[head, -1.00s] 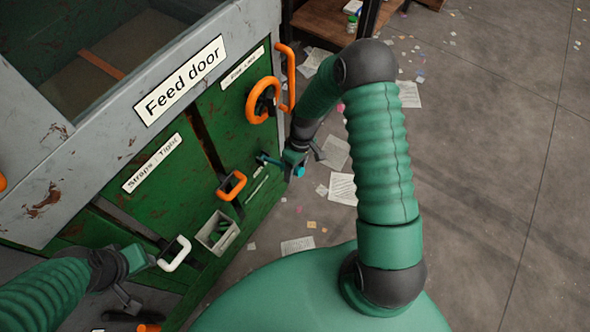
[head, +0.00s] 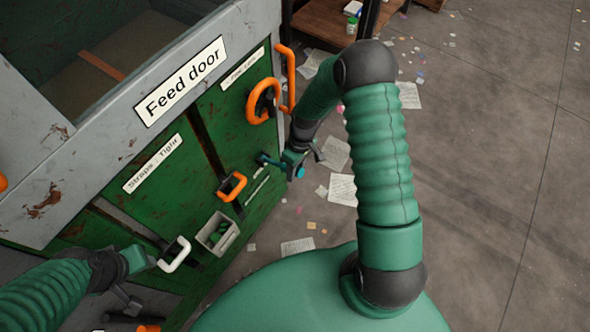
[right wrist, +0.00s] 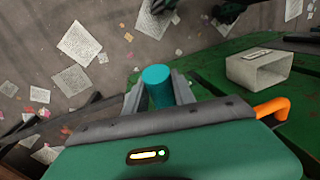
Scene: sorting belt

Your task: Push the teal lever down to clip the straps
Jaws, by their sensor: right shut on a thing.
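The teal lever sticks out from the right side of the green machine front, and its teal knob (head: 300,173) shows at my right gripper (head: 296,168) in the head view. In the right wrist view the teal knob (right wrist: 157,85) stands between the two grey fingers, which are shut on it. My left gripper (head: 140,262) is at the lower left, close beside a white handle (head: 178,255). Its fingers are too hidden to tell whether they grip it.
A larger orange loop handle (head: 263,101) is higher up. Papers litter the floor, and a wooden shelf (head: 325,22) stands behind.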

